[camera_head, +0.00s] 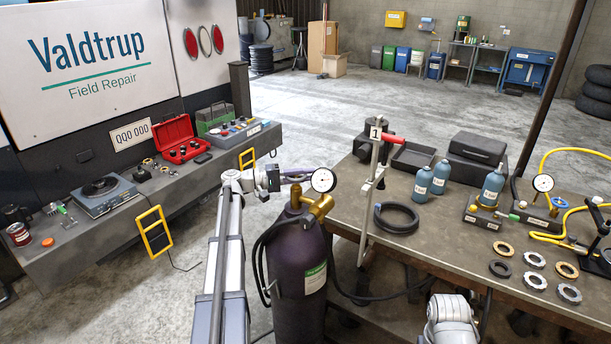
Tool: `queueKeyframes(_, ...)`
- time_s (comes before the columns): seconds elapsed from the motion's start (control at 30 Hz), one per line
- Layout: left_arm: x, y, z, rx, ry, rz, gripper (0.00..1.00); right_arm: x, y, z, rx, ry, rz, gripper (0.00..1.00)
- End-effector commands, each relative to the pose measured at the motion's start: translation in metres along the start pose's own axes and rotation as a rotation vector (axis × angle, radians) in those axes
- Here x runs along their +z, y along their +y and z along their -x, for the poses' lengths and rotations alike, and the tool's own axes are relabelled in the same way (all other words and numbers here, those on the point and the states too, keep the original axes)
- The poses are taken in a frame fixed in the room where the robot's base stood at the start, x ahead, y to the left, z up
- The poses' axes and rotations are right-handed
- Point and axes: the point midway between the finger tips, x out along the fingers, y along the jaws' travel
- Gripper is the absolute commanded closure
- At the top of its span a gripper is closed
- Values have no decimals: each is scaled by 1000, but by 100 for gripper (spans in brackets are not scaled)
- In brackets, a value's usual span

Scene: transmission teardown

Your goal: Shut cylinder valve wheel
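A dark purple gas cylinder (287,275) with a pale green label stands upright between the truck bed and the workbench. A brass valve and fitting (319,206) sit on its top, with a white round gauge (323,180) above. A dark upright piece (296,196) at the left of the brass looks like the valve wheel, seen nearly edge-on. My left gripper (288,179) is level with the top of this piece, close to it. Whether they touch, and how far its fingers are apart, I cannot tell. Part of my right arm shows at the bottom; its gripper is out of view.
A dark hose (262,262) hangs at the cylinder's left side. The workbench (432,240) to the right holds a hose coil (396,218), blue bottles (423,183), a metal stand (371,190) and several rings. The truck bed (110,228) on the left carries a red case (178,139).

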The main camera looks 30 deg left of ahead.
Motion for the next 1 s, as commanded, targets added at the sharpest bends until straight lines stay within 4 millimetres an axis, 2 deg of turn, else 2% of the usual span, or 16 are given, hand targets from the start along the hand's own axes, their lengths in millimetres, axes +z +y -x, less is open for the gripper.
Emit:
queueKeyframes(0.03, 1, 0, 0, 0, -1, 0, 75, 0, 0, 0, 0, 0, 0, 49)
queueKeyframes(0.23, 0, 0, 0, 1, 2, 0, 53, 0, 0, 0, 0, 0, 0, 49)
queueKeyframes(0.47, -1, 0, 0, 1, 3, 0, 53, 0, 0, 0, 0, 0, 0, 49)
queueKeyframes(0.57, -1, 0, 7, 1, 5, 0, 53, 0, 0, 0, 0, 0, 0, 49)
queueKeyframes(0.83, -1, 0, 50, 1, 5, 0, 53, 0, 0, 0, 0, 0, 0, 49)
queueKeyframes(1.0, -1, 0, 70, 1, 4, 0, 53, 0, 0, 0, 0, 0, 0, 49)
